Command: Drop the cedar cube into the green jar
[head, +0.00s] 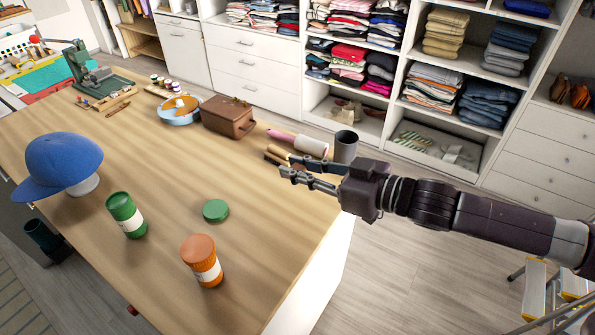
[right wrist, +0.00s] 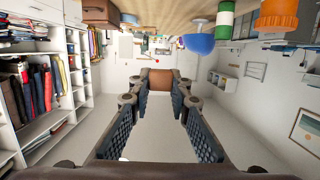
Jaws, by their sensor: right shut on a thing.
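The green jar (head: 126,216), with a white label, stands upright on the wooden table at the left front. A green round lid (head: 215,210) lies flat to its right. The cedar cube (right wrist: 160,79) is a reddish-brown block between the fingertips in the right wrist view. My right gripper (head: 283,168) is shut on it, above the table's right part and away from the jar. I cannot make out the cube clearly in the head view. The green jar also shows upside down in the right wrist view (right wrist: 225,19). My left gripper is not in view.
An orange jar (head: 201,261) stands right of the green jar, near the front edge. A blue cap (head: 60,164) is on a stand at left. A brown box (head: 228,117), a blue round tin (head: 180,110) and a grey cup (head: 345,146) stand farther back. The table's middle is clear.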

